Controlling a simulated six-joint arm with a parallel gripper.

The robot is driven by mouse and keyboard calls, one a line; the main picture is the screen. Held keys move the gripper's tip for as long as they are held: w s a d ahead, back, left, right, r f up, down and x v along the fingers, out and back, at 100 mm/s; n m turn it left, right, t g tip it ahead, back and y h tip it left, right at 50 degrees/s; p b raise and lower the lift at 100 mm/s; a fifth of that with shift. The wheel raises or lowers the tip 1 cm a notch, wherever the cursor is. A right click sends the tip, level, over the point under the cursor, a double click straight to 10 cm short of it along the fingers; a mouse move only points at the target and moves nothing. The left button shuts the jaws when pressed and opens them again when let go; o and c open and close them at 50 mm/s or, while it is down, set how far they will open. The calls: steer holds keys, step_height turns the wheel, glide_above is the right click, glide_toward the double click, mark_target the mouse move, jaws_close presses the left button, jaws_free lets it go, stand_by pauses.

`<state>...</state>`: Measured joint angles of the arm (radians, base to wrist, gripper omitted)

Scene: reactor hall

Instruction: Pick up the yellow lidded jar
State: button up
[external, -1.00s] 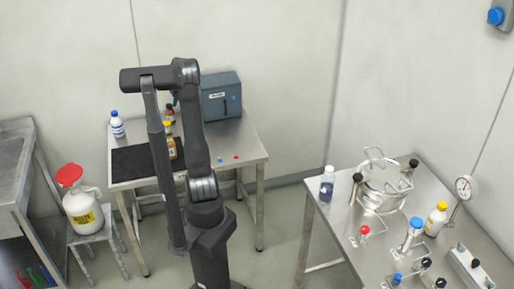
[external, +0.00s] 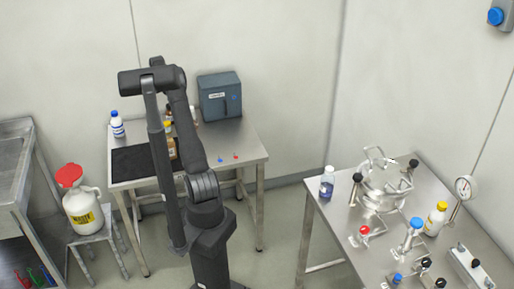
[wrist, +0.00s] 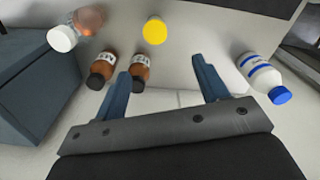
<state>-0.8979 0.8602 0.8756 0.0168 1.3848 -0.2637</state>
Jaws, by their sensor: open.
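A round yellow lid (wrist: 155,30) shows in the wrist view near the top centre; the jar's body is hidden beneath it or cannot be made out. In the external view, a yellow lid (external: 168,126) and an orange-brown body (external: 172,150) show on the back table, partly behind my arm. My gripper (wrist: 163,65) is open, with its two blue fingers spread and nothing between them. The yellow lid lies beyond the fingertips in the wrist view, apart from them. The gripper is hidden behind my arm in the external view.
Two brown bottles with black caps (wrist: 103,70) (wrist: 139,72) stand close by the left finger. A white-capped bottle (wrist: 75,28) is farther left, near a blue-grey box (wrist: 38,85). A blue-capped white bottle (wrist: 262,77) is right of the fingers. A black mat (external: 132,160) lies on the table.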

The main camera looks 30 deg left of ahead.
mark_target(161, 122)
steer(key=shift+n, duration=0.8)
steer(key=f, duration=1.2)
steer(key=shift+a+f, duration=0.2)
steer(key=shift+f, duration=0.1)
steer(key=shift+w+d+f, duration=0.1)
steer(key=shift+d+f, duration=0.05)
steer(key=shift+f, duration=0.7)
steer(key=shift+w+d+f, duration=0.1)
steer(key=shift+d+f, duration=0.05)
steer(key=shift+f, duration=0.75)
steer(key=shift+w+d+f, duration=0.1)
steer(key=shift+d+f, duration=0.05)
steer(key=shift+f, duration=0.7)
steer(key=c, duration=1.1)
